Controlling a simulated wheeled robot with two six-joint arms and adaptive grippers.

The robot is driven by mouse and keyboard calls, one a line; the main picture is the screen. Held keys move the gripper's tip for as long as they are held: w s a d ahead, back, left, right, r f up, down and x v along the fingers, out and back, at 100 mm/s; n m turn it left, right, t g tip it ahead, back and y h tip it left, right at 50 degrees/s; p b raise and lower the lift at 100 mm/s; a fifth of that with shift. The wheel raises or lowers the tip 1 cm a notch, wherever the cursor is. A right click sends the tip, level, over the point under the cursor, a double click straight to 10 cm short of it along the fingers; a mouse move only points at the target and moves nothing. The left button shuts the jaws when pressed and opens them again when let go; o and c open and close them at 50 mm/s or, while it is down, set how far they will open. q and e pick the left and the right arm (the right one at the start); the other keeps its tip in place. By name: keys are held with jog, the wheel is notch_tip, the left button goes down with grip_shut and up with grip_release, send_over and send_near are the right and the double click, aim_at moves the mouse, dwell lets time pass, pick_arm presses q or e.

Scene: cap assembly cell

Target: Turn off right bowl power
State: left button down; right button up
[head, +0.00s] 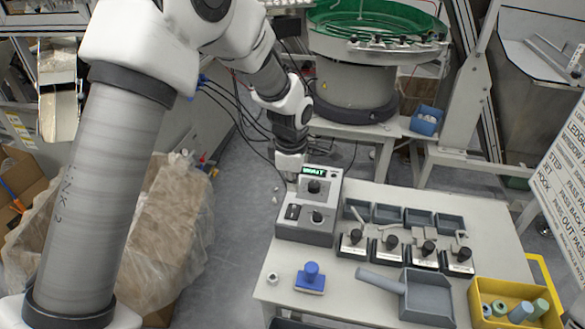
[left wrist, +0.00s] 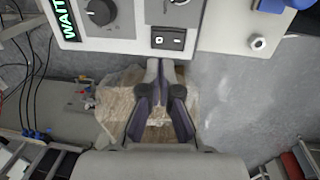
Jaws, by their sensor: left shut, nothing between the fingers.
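A grey control box (head: 305,237) stands on the table's left rear corner. It has a green display (head: 314,171) that seems to read WAIT, two black knobs, and a black rocker switch (head: 292,212) on its lower left. The switch also shows in the left wrist view (left wrist: 168,39), with its marks too small to tell its position. My left gripper (left wrist: 159,68) is shut and empty, its fingertips just off the box's edge beside the switch. In the head view the left gripper is at the box's rear left, its tips unclear. A green bowl feeder (head: 370,22) stands behind.
Several small black-knobbed fixtures (head: 390,242) and dark bins (head: 420,218) stand right of the box. A blue stamp-like block (head: 311,279), a grey scoop-like tray (head: 428,298) and a yellow bin (head: 486,290) are nearer. A plastic-wrapped carton (head: 165,230) stands left of the table.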

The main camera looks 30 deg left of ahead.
aim_at(294, 207)
pick_arm(q)
jog(key=f, duration=0.4)
jog(key=f+p, duration=0.1)
jog(key=f, duration=0.1)
jog(key=shift+w+a, duration=0.1)
jog(key=shift+w, duration=0.25)
jog(key=shift+f, duration=0.4)
jog(key=shift+w+f+b, duration=0.15)
jog(key=shift+f+b, duration=0.15)
jog(key=shift+f, duration=0.1)
jog(key=shift+r, duration=0.2)
